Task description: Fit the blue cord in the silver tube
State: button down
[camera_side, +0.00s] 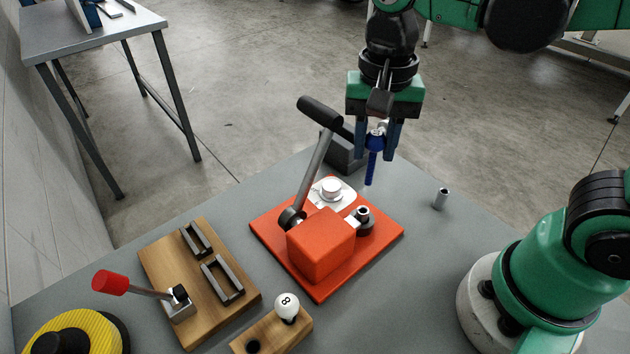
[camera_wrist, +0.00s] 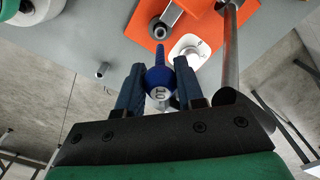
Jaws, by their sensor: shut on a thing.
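The blue cord (camera_side: 372,168) is a slim blue rod with a thicker blue head, and it hangs nearly upright from my gripper (camera_side: 377,150). In the wrist view my gripper (camera_wrist: 160,78) is shut on the head of the blue cord (camera_wrist: 159,72), which bears a pale disc with dark markings. The cord's thin end points away from my gripper. The silver tube (camera_side: 441,198) is short and stands upright on the grey table, right of the cord and apart from it. It also shows in the wrist view (camera_wrist: 102,70), left of my gripper.
An orange base with an orange block (camera_side: 321,243) and a tall black-handled lever (camera_side: 314,165) stands left of the cord. A wooden board (camera_side: 205,300) with a red-knobbed lever is at lower left. A white ball (camera_side: 287,305) rests on a wooden block. Table around the tube is clear.

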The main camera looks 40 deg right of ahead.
aim_at(370, 171)
jog(key=shift+f, duration=2.3)
jog(key=shift+a+f, duration=0.1)
jog(key=shift+f, duration=2)
jog(key=shift+c, duration=2.4)
grip_release()
jog(key=shift+r, duration=2.6)
jog(key=shift+w+d+r+n+t, duration=0.15)
jog(key=shift+d+r+n+t, duration=0.1)
jog(key=shift+d+n+t, duration=0.25)
jog(key=shift+w+d+r+n+t, duration=0.35)
jog(key=shift+d+n+t, duration=0.35)
jog(key=shift+n+t, duration=0.5)
jog(key=shift+w+d+r+n+t, duration=0.4)
jog(key=shift+d+n+t, duration=0.35)
jog(key=shift+n, duration=0.7)
jog(key=shift+w+d+r+n+t, duration=0.2)
jog(key=shift+w+d+n+t, duration=0.35)
jog(key=shift+n+t, duration=0.7)
